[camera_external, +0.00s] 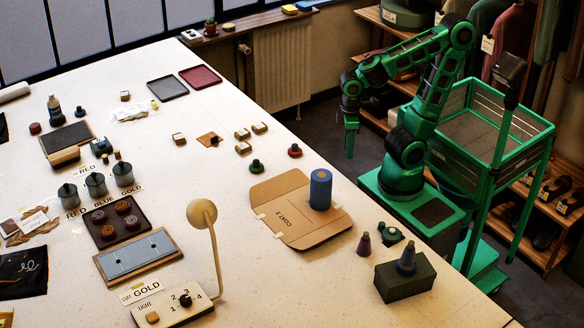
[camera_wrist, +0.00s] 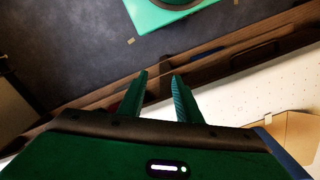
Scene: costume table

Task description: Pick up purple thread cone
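A small purple thread cone (camera_external: 363,245) stands upright on the pale table near its right edge, just left of a dark green block. A blue cone (camera_external: 407,258) stands on top of that block (camera_external: 404,279). My gripper (camera_external: 350,152) hangs fingers-down beyond the table's right edge, well behind the purple cone and touching nothing. In the wrist view its two green fingers (camera_wrist: 159,75) are apart with nothing between them. The purple cone cannot be made out in the wrist view.
A large blue cylinder (camera_external: 320,189) stands on a cardboard folder (camera_external: 285,220) left of the purple cone. A small dark green item (camera_external: 390,234) lies close behind it. A lamp with a round head (camera_external: 201,213) rises further left.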

